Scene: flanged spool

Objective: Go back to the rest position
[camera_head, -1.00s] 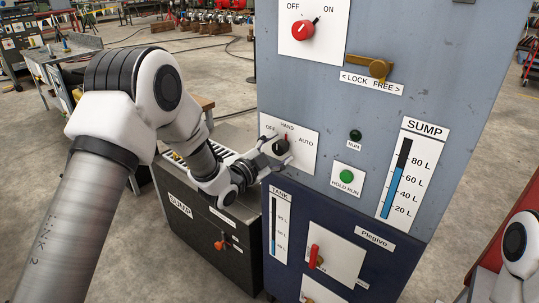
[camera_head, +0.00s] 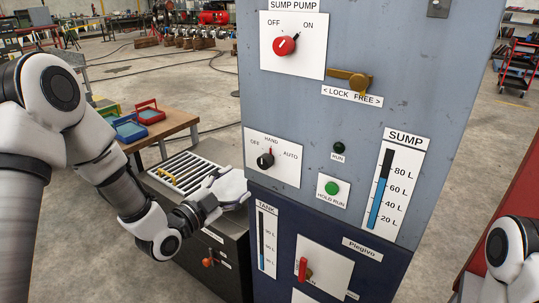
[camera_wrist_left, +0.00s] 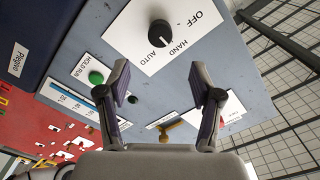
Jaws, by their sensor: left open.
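My left gripper (camera_head: 236,188) is open and empty in the head view. It is just below and left of the OFF/HAND/AUTO selector plate (camera_head: 286,158), apart from the black knob (camera_head: 265,160). In the left wrist view the two fingers stand wide apart (camera_wrist_left: 163,82) with nothing between them, and the black knob (camera_wrist_left: 159,33) lies beyond the fingertips. The knob's pointer appears to be toward HAND. My right arm shows at the right edge of the head view; its gripper is out of view.
The grey control cabinet (camera_head: 400,95) stands close beside my left gripper. The dark sump box (camera_head: 215,255) with a grated top is below the left arm. A wooden table (camera_head: 165,128) with coloured trays stands behind it. A brass lock lever (camera_head: 350,78) sticks out above.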

